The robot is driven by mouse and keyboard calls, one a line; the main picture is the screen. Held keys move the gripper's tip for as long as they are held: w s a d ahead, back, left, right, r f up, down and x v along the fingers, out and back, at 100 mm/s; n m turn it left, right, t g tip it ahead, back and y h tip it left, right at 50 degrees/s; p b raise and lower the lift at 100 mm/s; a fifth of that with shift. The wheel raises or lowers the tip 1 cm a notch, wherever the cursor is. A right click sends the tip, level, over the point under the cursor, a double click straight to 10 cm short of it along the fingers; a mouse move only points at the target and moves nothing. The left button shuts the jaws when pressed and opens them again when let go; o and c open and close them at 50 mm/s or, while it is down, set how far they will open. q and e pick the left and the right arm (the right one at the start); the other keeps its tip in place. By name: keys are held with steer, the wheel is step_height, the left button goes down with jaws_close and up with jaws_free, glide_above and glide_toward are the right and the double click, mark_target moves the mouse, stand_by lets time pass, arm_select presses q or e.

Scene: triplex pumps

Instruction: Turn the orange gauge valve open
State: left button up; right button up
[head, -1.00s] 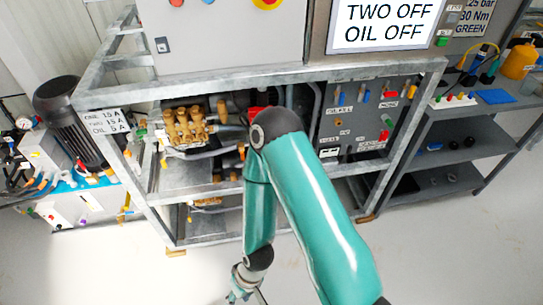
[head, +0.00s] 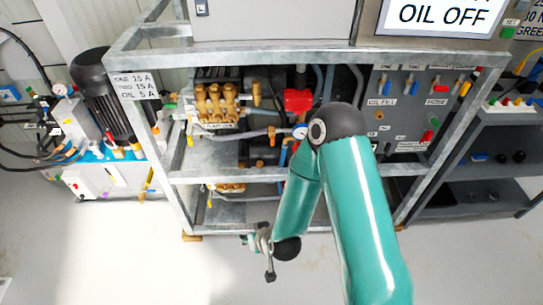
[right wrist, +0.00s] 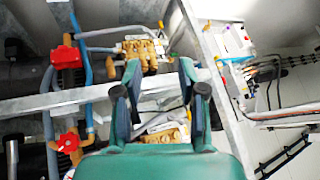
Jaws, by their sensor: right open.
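My right gripper (head: 264,262) hangs low in front of the pump frame, below its lower rail. In the right wrist view its two dark fingers (right wrist: 161,95) are spread, with nothing between them. A small orange fitting (head: 271,136) shows on the pipework right of the brass pump head, beside a round white-faced gauge (head: 299,131). I cannot tell surely whether this fitting is the gauge valve. The gripper is below and apart from it. My right arm's elbow hides part of the pipework. The left gripper is not in view.
The galvanized frame (head: 300,73) has rails in front of the pipework. A brass pump head (head: 217,103) and a red valve part (head: 298,100) sit inside. A grey panel (head: 405,110) with coloured fittings is at right. The floor in front is clear.

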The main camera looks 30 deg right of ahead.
steer(key=w+d+m+t+h+b, duration=0.1)
steer(key=w+d+t+h+b, duration=0.3)
steer(key=w+d+b, duration=0.25)
steer(key=m+t+h+b, duration=0.2)
steer(key=t+h+b, duration=0.25)
steer(key=h, duration=0.25)
glide_toward(272, 142)
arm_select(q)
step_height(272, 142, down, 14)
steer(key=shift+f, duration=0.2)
arm_select(e)
steer(key=shift+g+y, duration=0.25)
steer(key=shift+y, duration=0.15)
steer(key=x, duration=1)
steer(key=shift+s+d+r, duration=0.1)
steer(key=shift+r, duration=0.15)
jaws_close()
arm_select(q)
steer(key=shift+b, duration=0.35)
